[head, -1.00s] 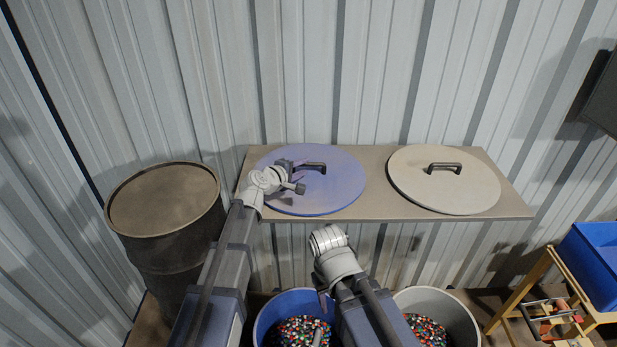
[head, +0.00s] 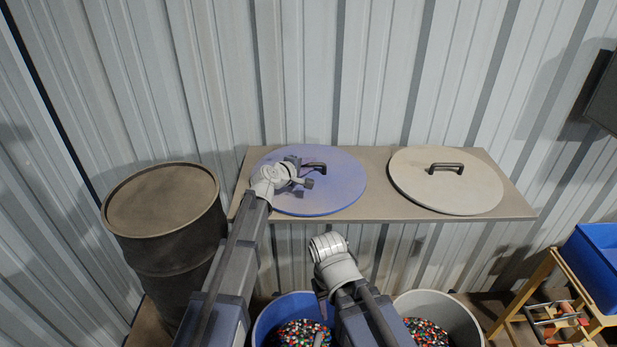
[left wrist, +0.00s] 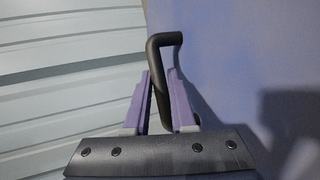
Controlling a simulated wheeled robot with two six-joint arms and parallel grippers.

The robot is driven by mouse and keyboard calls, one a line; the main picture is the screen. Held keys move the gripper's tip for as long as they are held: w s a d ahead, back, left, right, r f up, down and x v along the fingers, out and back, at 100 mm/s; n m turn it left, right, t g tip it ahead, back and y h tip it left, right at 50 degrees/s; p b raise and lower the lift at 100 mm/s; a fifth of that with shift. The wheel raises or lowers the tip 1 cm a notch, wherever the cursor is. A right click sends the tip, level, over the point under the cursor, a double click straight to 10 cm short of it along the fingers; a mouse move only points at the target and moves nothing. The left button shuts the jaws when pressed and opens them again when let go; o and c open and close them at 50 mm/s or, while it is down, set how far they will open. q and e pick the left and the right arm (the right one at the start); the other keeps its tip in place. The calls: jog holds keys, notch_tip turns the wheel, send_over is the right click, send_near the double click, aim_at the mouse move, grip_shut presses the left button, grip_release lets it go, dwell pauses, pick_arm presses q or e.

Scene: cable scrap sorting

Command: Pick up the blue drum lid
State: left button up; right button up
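The blue drum lid (head: 330,193) lies flat on a shelf, its dark handle (head: 316,166) on top; the lid also fills the right of the left wrist view (left wrist: 235,60). My left gripper (head: 302,172) is over the left part of the lid, at its handle. In the left wrist view its purple-padded fingers (left wrist: 160,95) stand on either side of the handle (left wrist: 157,70), with a narrow gap by the left finger. It looks open around the handle. My right arm hangs in front of the shelf; its fingers do not show clearly.
A grey lid (head: 445,190) with a dark handle lies on the shelf (head: 375,207) to the right. A dark drum (head: 165,225) stands left. A blue drum (head: 262,325) and a grey drum (head: 470,325) with colourful scrap stand below. The corrugated wall is close behind.

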pick_arm(q)
grip_shut()
dwell(1.1)
